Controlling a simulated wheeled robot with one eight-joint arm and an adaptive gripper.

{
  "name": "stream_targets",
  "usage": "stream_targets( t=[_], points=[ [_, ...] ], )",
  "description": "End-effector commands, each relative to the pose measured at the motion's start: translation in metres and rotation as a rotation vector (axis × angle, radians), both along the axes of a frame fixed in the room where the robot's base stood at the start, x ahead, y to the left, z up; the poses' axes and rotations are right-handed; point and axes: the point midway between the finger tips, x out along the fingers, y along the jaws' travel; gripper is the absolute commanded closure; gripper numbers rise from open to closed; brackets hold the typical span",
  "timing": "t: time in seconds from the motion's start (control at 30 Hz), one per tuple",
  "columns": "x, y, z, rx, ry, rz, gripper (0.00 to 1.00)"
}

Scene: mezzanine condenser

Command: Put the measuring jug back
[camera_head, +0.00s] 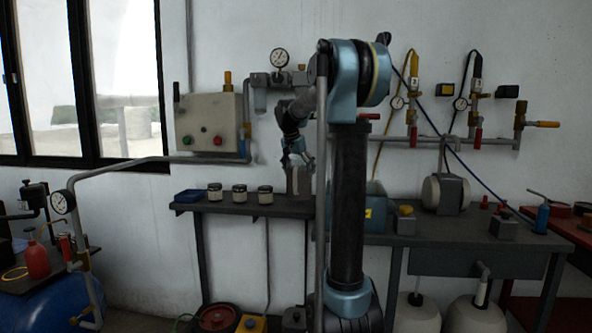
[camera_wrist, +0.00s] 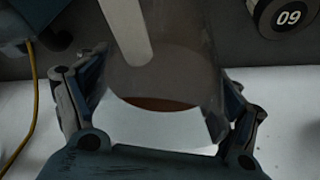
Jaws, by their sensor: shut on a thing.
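The measuring jug (camera_wrist: 180,75) looks grey and see-through in the wrist view, with a pale strip along it. It is between the two fingers of my gripper (camera_wrist: 160,100), which is shut on it. In the head view my gripper (camera_head: 298,160) points down at the right end of the narrow dark shelf, and the jug (camera_head: 299,182) shows as a small grey-brown shape beneath it. I cannot tell whether its base touches the shelf. My arm column hides the area just to its right.
Three lidded jars (camera_head: 240,193) stand on the dark shelf (camera_head: 225,208), left of the jug, beside a blue tray (camera_head: 189,196). A round item marked 09 (camera_wrist: 283,15) is near the gripper in the wrist view. A workbench (camera_head: 470,232) with a motor (camera_head: 446,193) stands right.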

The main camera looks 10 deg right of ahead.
Motion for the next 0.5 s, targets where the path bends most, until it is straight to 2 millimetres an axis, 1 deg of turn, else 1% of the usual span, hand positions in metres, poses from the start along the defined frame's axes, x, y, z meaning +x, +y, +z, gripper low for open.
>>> stream_targets(
  t=[0.3, 0.5],
  points=[
    [0.0, 0.0, -0.033, -0.001, -0.001, 0.0, 0.83],
    [0.0, 0.0, -0.036, 0.0, 0.0, 0.0, 0.83]
  ],
)
